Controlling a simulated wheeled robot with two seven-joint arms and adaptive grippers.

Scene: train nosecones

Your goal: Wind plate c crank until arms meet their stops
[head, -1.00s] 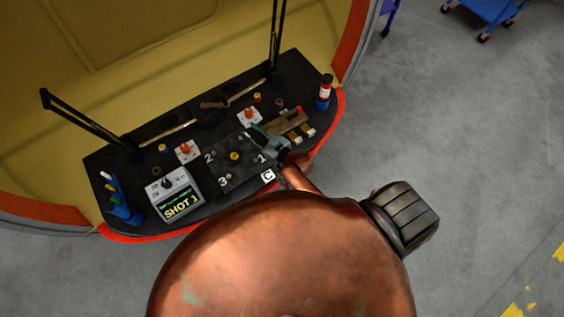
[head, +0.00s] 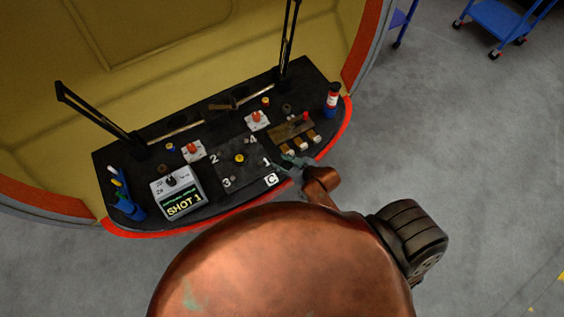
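Plate c (head: 231,178) is a dark square plate on the black desk, marked 1, 2, 3 and 4, with a white C label (head: 271,180) at its front corner. A yellow knob (head: 239,158) sits at its middle. I cannot clearly make out a crank handle. Two black arms stand tilted up from the desk, the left arm (head: 98,112) and the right arm (head: 289,38). My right gripper (head: 287,161) is at the plate's right edge, by the number 1. It is too small to tell whether it is open. My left gripper is not in view.
A grey box (head: 177,193) showing "SHOT 1" and a blue pen holder (head: 128,208) stand at the left. Red switches (head: 193,150) sit behind the plate. A wooden block with levers (head: 291,131) and a bottle (head: 333,99) are at the right. A red rim (head: 215,228) edges the desk.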

